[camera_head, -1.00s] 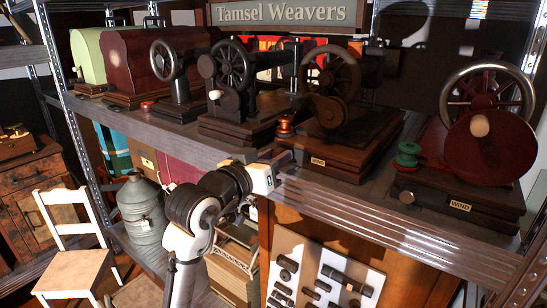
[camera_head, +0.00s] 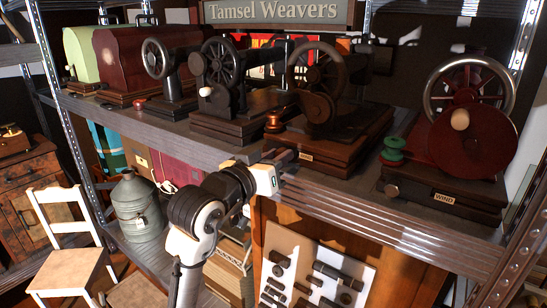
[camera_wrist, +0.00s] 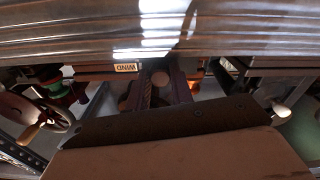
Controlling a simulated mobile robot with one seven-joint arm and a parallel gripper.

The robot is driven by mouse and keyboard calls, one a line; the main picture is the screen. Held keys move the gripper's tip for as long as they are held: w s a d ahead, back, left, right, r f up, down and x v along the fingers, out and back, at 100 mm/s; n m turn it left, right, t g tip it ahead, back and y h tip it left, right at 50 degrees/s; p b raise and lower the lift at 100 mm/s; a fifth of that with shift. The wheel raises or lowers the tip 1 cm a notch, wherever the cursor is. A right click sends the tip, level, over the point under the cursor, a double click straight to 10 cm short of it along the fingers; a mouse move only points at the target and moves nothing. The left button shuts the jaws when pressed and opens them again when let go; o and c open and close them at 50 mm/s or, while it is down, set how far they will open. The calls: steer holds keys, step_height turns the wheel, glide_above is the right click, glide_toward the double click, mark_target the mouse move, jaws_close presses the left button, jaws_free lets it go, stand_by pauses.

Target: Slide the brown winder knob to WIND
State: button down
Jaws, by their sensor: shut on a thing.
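The brown winder (camera_head: 330,115) stands on the shelf, third in the row of dark machines, with a big spoked wheel and a copper-coloured spool. Its WIND label (camera_head: 306,156) is on the front of the wooden base; it appears upside down in the wrist view (camera_wrist: 126,67). My gripper (camera_head: 284,158) is at the left part of the base's front, left of the label. In the wrist view my gripper (camera_wrist: 160,92) has its fingers on either side of the round brown knob (camera_wrist: 160,77), beside the label. The knob is hidden by my gripper in the head view.
A maroon winder (camera_head: 475,140) with a green spool and its own WIND label stands to the right. Other machines stand to the left. The metal shelf edge (camera_head: 390,205) runs just below the bases. A tool board (camera_head: 318,270) hangs underneath.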

steer(key=shift+s+d+f, duration=0.1)
steer(key=shift+s+d, duration=0.05)
steer(key=shift+d, duration=0.05)
steer(key=c, duration=1.2)
jaws_free()
steer(key=shift+d, duration=0.1)
steer(key=shift+c, duration=0.2)
steer(key=b+v, duration=0.3)
steer(key=v, duration=1.1)
